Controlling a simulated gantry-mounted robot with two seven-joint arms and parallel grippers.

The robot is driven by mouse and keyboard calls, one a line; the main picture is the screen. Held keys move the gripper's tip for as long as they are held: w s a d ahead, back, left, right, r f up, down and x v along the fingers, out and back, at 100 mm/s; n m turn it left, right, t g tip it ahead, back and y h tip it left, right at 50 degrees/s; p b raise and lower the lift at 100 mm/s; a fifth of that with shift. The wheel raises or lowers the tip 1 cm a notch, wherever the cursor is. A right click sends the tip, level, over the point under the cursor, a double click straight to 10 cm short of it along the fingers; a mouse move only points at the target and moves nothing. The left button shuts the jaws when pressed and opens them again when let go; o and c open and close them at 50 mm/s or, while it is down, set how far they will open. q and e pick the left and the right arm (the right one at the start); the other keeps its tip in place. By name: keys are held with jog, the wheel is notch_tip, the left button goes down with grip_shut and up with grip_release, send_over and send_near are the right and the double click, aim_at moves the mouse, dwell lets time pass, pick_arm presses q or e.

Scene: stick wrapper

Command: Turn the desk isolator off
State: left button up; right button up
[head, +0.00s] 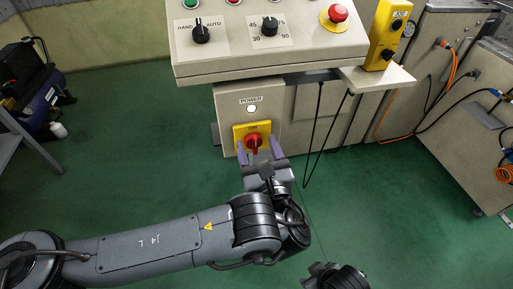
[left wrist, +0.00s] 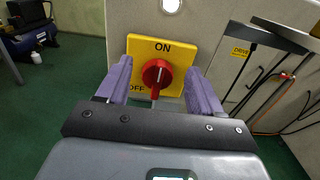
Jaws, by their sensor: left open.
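The desk isolator is a red rotary knob on a yellow square plate (head: 240,132) on the front of the beige desk, under a white lamp marked POWER. In the left wrist view the yellow plate (left wrist: 180,49) reads ON at the top and OFF at the lower left. The red knob (left wrist: 156,73) has a pale line tilted slightly right of upright, toward ON. My left gripper (head: 261,151) is open, its purple fingers on either side of the knob, with gaps visible on both sides. Whether the fingertips touch the plate cannot be told. My right gripper (head: 335,275) shows only partly at the bottom edge.
The sloped control panel (head: 265,50) with selector knobs and a red emergency button (head: 338,13) overhangs the isolator. A yellow pendant box (head: 384,35) sits on a shelf at right, with black cables hanging below. Green floor is open in front.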

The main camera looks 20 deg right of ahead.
pick_arm(q)
jog(key=shift+w+d, duration=0.15)
jog(key=shift+w, duration=0.65)
